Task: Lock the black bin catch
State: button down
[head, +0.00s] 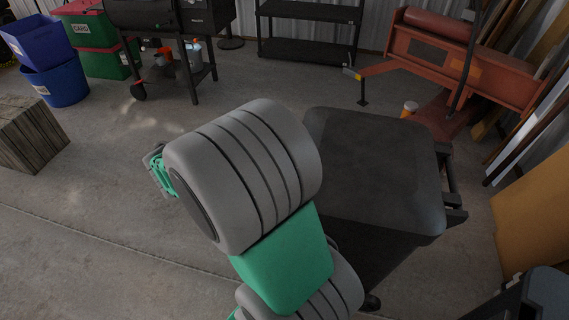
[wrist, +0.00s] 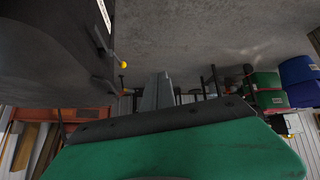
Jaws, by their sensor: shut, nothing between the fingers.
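The black bin (head: 375,170) stands right of my arm in the head view, its flat lid down. In the wrist view, which looks upside down, the bin's dark side (wrist: 50,45) fills the upper left. In the head view my grey and green arm covers part of the bin's left side, and the catch and fingertips are hidden.
A red machine (head: 460,60) and leaning boards stand behind and right of the bin. A black grill (head: 165,18), a shelf (head: 310,30), a blue tub (head: 55,85) and a wooden block (head: 28,135) are farther off. The concrete floor left of my arm is clear.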

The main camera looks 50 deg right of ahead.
jog(key=s+d+f+t+h+b, duration=0.1)
jog(key=d+f+h+b, duration=0.2)
jog(key=d+f, duration=0.4)
jog(key=s+d+f+m+h+b, duration=0.1)
jog(key=d+f+h, duration=0.4)
jog(key=d, duration=0.7)
jog(key=s+f+b, duration=0.1)
jog(key=f+b, duration=0.1)
jog(key=shift+m+t+h+b, duration=0.3)
jog(key=shift+t+b, duration=0.1)
jog(key=shift+d, duration=0.2)
jog(key=w+d+f, duration=0.3)
jog(key=d+f, duration=0.1)
jog(key=d, duration=0.6)
jog(key=shift+f, duration=0.2)
jog(key=shift+w+p, duration=0.1)
jog(key=shift+p, duration=0.2)
